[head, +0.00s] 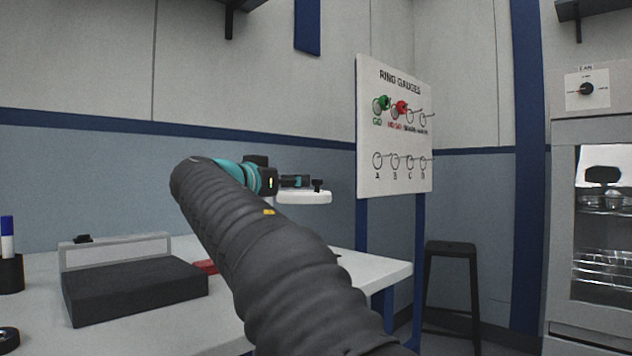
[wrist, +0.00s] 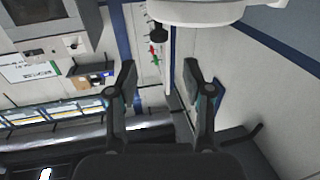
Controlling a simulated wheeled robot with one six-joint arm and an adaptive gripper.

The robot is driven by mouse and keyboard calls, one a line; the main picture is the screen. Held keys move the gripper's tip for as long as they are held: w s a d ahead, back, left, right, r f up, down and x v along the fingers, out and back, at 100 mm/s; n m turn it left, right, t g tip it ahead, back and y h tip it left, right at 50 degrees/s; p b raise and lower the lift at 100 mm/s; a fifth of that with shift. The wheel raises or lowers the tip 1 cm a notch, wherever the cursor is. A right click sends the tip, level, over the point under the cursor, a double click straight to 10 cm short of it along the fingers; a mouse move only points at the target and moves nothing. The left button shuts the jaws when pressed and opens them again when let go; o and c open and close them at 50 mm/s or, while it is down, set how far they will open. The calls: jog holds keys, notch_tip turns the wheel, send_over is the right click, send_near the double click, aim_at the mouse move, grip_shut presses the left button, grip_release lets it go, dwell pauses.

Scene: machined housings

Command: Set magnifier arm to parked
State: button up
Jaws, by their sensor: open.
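The magnifier head (head: 303,198) is a white rounded disc above the bench in the head view, with a small black knob (head: 318,185) standing up from it. Its arm is mostly hidden behind my own arm. My gripper (head: 302,181) is just left of the knob, above the disc, with its fingers pointing at the knob. In the wrist view the white magnifier head (wrist: 200,10) shows at the top edge, with the black knob (wrist: 158,34) beyond the fingertips and between their lines. My gripper (wrist: 159,76) is open and empty there. The knob appears apart from both fingers.
A white bench (head: 360,268) carries a dark block (head: 135,290), a red item (head: 205,267) and a pen cup (head: 10,272). A ring gauge board (head: 395,140) stands behind the magnifier. A black stool (head: 451,250) and a glass-fronted cabinet (head: 600,230) are at right.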

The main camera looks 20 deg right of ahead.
aim_at(314, 180)
jog(key=p+x, duration=0.1)
jog(key=x, duration=0.9)
jog(key=shift+d, duration=0.15)
grip_shut()
